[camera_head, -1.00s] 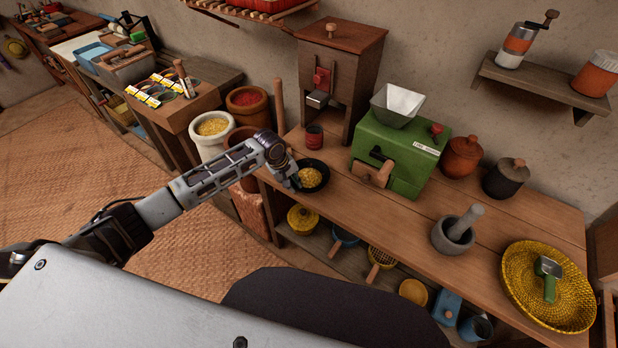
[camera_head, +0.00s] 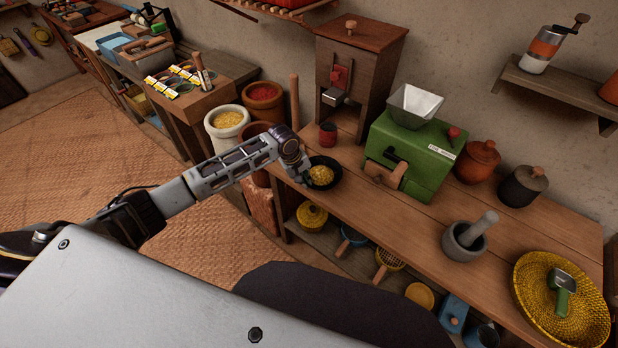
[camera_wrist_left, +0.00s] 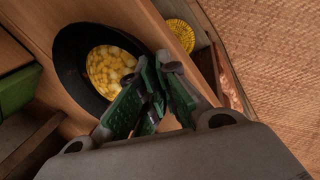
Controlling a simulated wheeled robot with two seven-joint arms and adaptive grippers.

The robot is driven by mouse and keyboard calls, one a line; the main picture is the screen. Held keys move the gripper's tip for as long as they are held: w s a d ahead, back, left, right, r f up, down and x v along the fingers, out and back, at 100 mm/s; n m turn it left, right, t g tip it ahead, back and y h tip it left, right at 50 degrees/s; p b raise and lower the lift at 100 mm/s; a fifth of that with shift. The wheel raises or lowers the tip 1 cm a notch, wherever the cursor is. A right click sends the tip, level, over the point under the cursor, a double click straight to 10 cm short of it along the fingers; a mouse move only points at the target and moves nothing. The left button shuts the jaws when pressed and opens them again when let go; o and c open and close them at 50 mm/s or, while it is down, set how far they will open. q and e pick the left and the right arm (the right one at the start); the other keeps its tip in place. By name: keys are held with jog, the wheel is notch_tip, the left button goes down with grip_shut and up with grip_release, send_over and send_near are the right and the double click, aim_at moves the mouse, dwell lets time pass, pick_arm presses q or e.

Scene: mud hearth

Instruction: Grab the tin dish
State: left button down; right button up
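The tin dish (camera_head: 334,183) is dark and round, with yellow grain in it. It sits at the left end of the wooden workbench, near the front edge. In the left wrist view the dish (camera_wrist_left: 68,62) fills the upper left, its near rim partly hidden by the fingers. My left gripper (camera_head: 305,178) reaches in from the left at the dish's left rim. In the wrist view the green-padded fingers (camera_wrist_left: 156,68) are drawn close together at the rim and look shut on it; the contact itself is partly hidden. My right gripper is not in view.
A small red tin (camera_head: 327,134) and a wooden dispenser (camera_head: 358,70) stand behind the dish. A green mill (camera_head: 410,155) is to its right. Grain pots (camera_head: 226,122) stand left of the bench. A mortar (camera_head: 463,241) and a yellow woven tray (camera_head: 533,308) are further right.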

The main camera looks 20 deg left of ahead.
pick_arm(q)
notch_tip(320, 180, up, 8)
jog(key=shift+r, duration=0.95)
